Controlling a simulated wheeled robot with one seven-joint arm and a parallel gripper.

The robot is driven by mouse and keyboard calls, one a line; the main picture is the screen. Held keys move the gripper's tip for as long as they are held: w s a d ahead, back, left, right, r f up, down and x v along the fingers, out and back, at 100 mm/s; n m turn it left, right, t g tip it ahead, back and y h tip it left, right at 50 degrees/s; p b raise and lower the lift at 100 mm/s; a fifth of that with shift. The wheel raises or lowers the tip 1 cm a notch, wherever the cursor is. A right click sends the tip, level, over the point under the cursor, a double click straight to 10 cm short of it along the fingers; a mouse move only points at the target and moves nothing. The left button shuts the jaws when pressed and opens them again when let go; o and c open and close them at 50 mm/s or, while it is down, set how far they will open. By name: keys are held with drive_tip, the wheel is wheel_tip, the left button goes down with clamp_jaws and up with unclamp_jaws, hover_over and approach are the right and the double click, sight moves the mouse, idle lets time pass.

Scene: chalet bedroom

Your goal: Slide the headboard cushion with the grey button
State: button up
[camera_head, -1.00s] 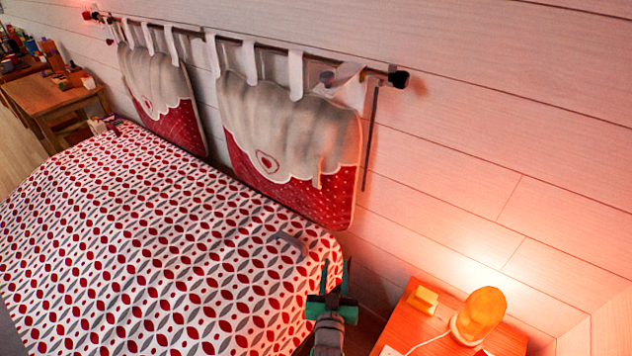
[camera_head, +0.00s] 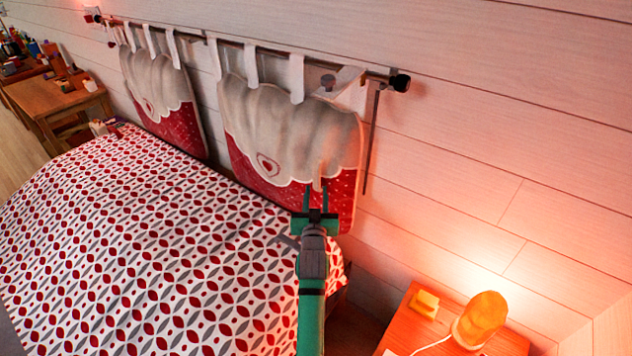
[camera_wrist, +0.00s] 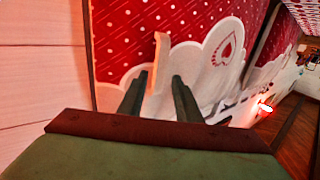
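The near headboard cushion (camera_head: 275,125), grey-white above and red below with a heart patch, hangs by white straps from a wall rail. In the wrist view, the fingers (camera_wrist: 157,85) stand either side of the tab's lower end, with gaps visible.
A second similar cushion (camera_head: 160,100) hangs farther left. The rail (camera_head: 260,44) ends in a dark knob (camera_head: 400,82) on the right. The patterned bed (camera_head: 150,240) lies below, and a nightstand (camera_head: 405,345) with a glowing lamp (camera_head: 481,318) stands at lower right.

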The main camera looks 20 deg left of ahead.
sight(317, 179)
drive_tip(key=x, duration=0.4)
drive_tip(key=shift+w, duration=0.25)
drive_tip(key=shift+w+a, duration=0.45)
drive_tip(key=shift+w, duration=0.05)
drive_tip(key=shift+w+d, duration=0.2)
drive_tip(key=shift+w, duration=0.1)
drive_tip(key=shift+s, duration=0.1)
drive_tip(key=shift+a, duration=0.15)
clamp_jaws()
